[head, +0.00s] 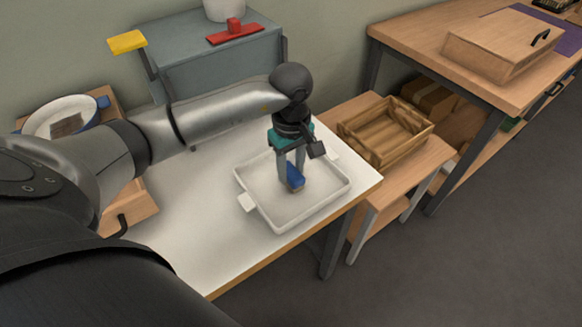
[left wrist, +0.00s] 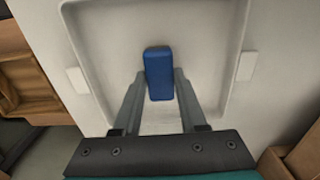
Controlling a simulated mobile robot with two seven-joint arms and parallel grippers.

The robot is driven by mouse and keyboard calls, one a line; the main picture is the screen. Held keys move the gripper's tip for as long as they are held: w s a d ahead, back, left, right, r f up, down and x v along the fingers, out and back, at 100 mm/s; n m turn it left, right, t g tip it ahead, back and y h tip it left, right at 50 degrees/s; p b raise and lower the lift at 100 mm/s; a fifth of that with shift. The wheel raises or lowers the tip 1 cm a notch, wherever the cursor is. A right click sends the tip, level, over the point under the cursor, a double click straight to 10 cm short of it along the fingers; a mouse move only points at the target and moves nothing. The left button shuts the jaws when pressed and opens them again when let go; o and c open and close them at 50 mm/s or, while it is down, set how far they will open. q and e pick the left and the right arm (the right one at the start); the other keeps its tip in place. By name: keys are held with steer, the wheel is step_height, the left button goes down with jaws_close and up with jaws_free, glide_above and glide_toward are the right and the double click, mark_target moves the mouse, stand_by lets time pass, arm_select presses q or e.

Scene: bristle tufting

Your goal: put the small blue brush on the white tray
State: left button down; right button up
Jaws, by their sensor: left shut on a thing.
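The small blue brush (head: 295,177) is between the fingers of my left gripper (head: 291,184), which is shut on it. In the left wrist view the blue brush (left wrist: 158,74) shows between the two fingertips (left wrist: 158,88). The white tray (head: 256,206) lies on the white-topped table, and my gripper points down over its inside. The tray (left wrist: 232,60) fills much of the left wrist view, behind the brush. I cannot tell whether the brush touches the tray floor. My right gripper is not in view.
The white table (head: 195,230) is clear in front of the tray. A wooden crate (head: 385,130) stands on a low bench to the right. A grey cabinet (head: 215,65) with a red thing (head: 235,33) stands behind. A wooden case (head: 500,45) lies on the far-right bench.

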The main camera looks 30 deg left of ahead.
mark_target(291, 171)
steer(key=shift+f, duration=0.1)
arm_select(q)
steer(key=shift+c, duration=2.3)
jaws_free()
steer(key=shift+r, duration=0.15)
step_height(291, 171, up, 12)
steer(key=p, duration=0.2)
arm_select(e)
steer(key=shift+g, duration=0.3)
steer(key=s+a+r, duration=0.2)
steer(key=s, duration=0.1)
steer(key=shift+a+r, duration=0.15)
arm_select(q)
steer(key=shift+d, duration=0.1)
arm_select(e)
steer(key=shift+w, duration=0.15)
